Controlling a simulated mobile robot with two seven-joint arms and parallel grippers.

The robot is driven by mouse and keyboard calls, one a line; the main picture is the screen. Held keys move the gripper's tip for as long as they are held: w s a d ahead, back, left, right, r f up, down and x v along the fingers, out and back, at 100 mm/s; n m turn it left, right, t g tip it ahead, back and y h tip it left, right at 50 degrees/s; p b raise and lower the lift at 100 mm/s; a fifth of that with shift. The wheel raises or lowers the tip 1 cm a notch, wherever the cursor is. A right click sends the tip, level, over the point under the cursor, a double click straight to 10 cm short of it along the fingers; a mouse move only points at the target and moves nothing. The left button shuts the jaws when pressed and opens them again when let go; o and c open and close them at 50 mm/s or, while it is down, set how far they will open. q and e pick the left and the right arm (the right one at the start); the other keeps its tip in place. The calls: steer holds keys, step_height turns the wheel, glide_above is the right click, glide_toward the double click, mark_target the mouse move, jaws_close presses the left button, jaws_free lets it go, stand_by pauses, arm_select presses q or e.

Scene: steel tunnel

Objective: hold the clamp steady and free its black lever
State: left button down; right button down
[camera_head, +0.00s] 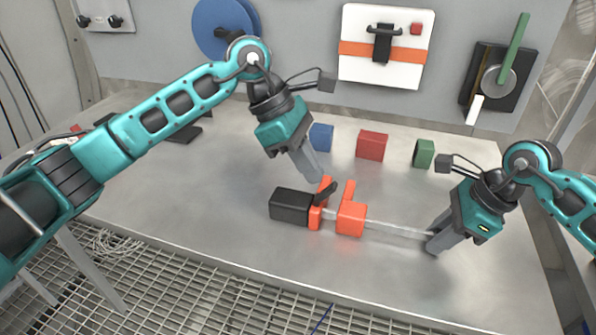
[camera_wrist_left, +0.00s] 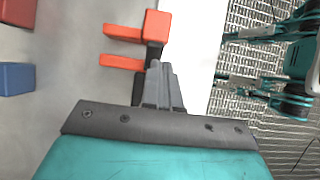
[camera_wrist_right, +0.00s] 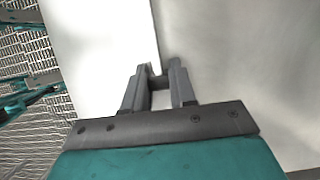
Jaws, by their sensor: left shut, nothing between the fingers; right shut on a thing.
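The clamp lies on the grey table, with a black handle (camera_head: 290,206), orange jaws (camera_head: 351,218) and a thin metal bar (camera_head: 398,230) running right. Its black lever (camera_head: 325,194) stands tilted up beside the left orange jaw. My left gripper (camera_head: 314,174) is shut and empty, its tips just above the lever; whether they touch it I cannot tell. The left wrist view shows the orange jaws (camera_wrist_left: 122,62) just beyond the fingertips. My right gripper (camera_head: 432,245) is shut on the bar's right end; its fingers (camera_wrist_right: 159,74) show in the right wrist view.
A blue block (camera_head: 321,137), a red block (camera_head: 371,146) and a green block (camera_head: 424,154) stand behind the clamp. The back wall carries a white panel with an orange stripe (camera_head: 354,48) and a green-handled switch (camera_head: 498,76). The table front is clear; grating lies below.

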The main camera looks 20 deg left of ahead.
arm_select(q)
steer(key=shift+r, duration=0.55)
steer(key=d+v, duration=0.1)
steer(key=v, duration=1.2)
steer(key=shift+d+r, duration=0.2)
steer(key=shift+r, duration=0.25)
arm_select(e)
steer(key=c, duration=0.8)
jaws_free()
steer(key=shift+r, duration=0.1)
